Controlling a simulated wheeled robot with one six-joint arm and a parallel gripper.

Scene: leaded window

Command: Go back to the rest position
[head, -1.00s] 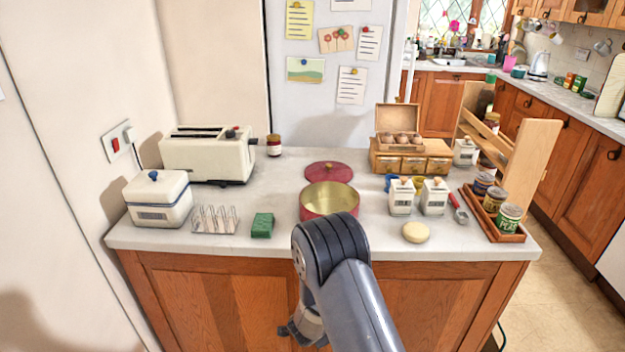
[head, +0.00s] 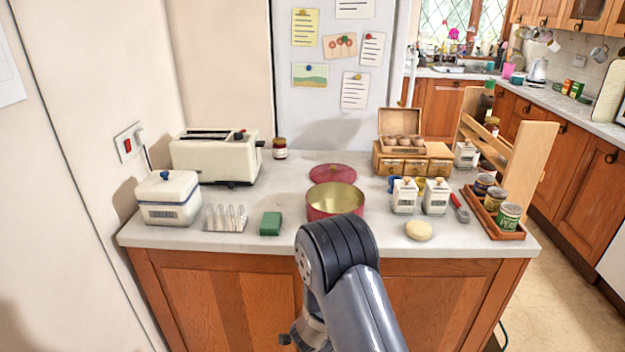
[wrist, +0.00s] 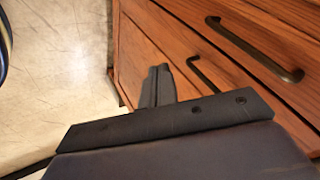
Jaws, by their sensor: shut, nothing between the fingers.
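My arm (head: 350,275) is folded in front of the counter in the head view, its elbow below the red pan. My gripper is mostly hidden behind the arm there, low in front of the wooden counter front (head: 215,295). In the wrist view my gripper (wrist: 157,72) is shut, its two fingers together with nothing between them. It is beside wooden drawers (wrist: 185,50) with dark handles (wrist: 255,50) and above the pale floor (wrist: 55,70).
The counter (head: 280,190) holds a red pan (head: 335,208), its lid (head: 333,173), a toaster (head: 215,158), a toast rack (head: 225,217), a green sponge (head: 271,223), white canisters (head: 405,197) and a tray of tins (head: 492,215). Floor is clear at right (head: 560,290).

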